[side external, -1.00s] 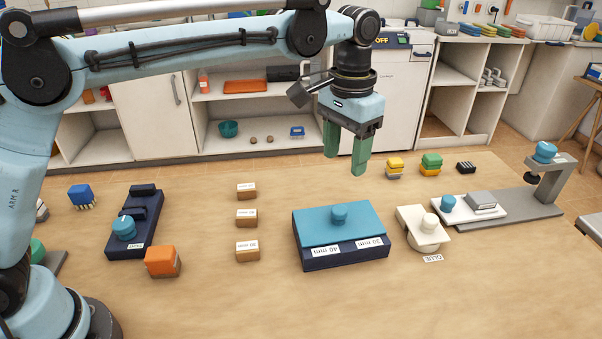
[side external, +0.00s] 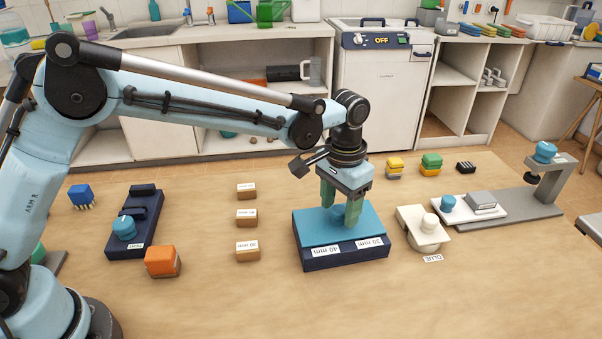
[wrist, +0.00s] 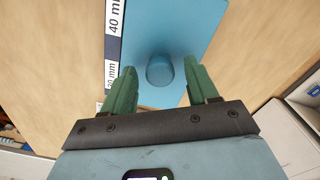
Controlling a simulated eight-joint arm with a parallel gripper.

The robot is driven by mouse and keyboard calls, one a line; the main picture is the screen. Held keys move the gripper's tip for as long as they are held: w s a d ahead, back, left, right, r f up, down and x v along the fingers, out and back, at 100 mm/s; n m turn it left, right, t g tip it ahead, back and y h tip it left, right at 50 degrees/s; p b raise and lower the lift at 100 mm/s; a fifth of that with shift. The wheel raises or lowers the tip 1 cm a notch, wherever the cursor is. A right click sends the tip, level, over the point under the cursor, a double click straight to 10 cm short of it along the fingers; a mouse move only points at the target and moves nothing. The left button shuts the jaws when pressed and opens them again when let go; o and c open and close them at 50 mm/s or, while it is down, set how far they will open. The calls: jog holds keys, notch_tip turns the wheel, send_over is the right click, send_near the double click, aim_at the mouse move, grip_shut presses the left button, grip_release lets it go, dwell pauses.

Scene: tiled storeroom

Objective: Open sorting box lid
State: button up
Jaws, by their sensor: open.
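The sorting box (side external: 345,257) is a dark navy box on the wooden table, with labels reading 40 mm and 30 mm on its front. Its flat blue lid (side external: 310,232) is on and shut, with a round blue knob (side external: 338,213) on top. My gripper (side external: 338,214) points down over the lid, its green fingers open on either side of the knob. In the wrist view the knob (wrist: 160,70) shows between and a little ahead of the spread fingertips (wrist: 161,78), with gaps on both sides. I cannot tell whether the fingertips touch the lid (wrist: 200,25).
A cream glue holder (side external: 423,228) stands close to the right of the box. Several small cartons (side external: 247,217) line up to its left, with an orange block (side external: 162,262) and a navy fixture (side external: 134,222) beyond. The table in front is clear.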

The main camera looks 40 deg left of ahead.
grip_shut()
dwell(0.3)
jog(key=w+a, duration=0.6)
jog(key=a, duration=0.1)
jog(key=shift+w+a, duration=0.15)
jog(key=shift+w, duration=0.1)
grip_release()
jog(key=shift+r, duration=0.1)
notch_tip(320, 180, up, 12)
dwell(0.6)
